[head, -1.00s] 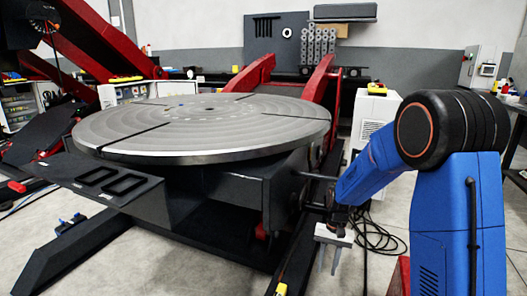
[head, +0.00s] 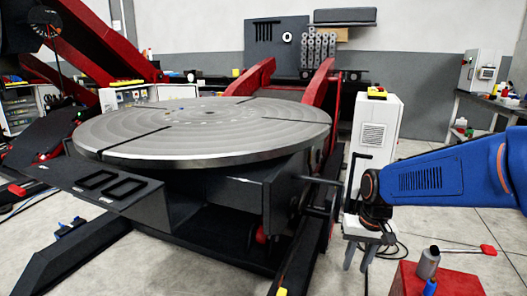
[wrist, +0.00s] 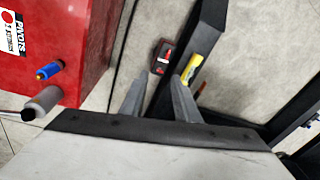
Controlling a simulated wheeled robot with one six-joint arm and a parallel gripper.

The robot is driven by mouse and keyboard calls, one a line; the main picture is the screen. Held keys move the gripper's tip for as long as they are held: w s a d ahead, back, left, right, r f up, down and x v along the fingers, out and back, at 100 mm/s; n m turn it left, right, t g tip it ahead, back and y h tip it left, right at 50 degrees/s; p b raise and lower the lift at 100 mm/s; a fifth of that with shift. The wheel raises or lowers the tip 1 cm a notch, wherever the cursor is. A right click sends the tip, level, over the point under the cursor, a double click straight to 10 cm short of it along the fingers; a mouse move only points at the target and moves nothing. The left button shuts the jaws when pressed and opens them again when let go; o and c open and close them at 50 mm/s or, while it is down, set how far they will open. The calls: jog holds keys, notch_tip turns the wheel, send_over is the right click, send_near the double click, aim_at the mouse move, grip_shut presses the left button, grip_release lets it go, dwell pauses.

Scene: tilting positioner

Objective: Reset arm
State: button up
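My gripper (head: 360,258) hangs with its fingers pointing down, in front of the positioner's right side and left of a red box. In the wrist view my gripper (wrist: 158,92) shows two grey fingers standing apart, with nothing held between them. My blue arm reaches in from the right edge of the head view, roughly level. The positioner's round grey table (head: 215,135) is to the left, slightly tilted and bare apart from tiny specks.
The red box (head: 425,281) stands close to the right of my gripper, with a grey cylinder (head: 428,263) on it. The wrist view also shows a blue-capped item (wrist: 49,70) there. A white cabinet (head: 375,135) stands behind. A yellow object (wrist: 202,68) lies on a dark beam below.

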jog(key=s+d+r+t, duration=0.1)
jog(key=s+r+t, duration=0.1)
jog(key=s, duration=0.7)
jog(key=s+d+r+n+t, duration=0.1)
jog(key=s+r, duration=0.3)
jog(key=s, duration=0.5)
jog(key=shift+d+n+t+h, duration=0.3)
jog(key=shift+d+t+h, duration=0.1)
jog(key=shift+d+t, duration=0.15)
dwell(2.3)
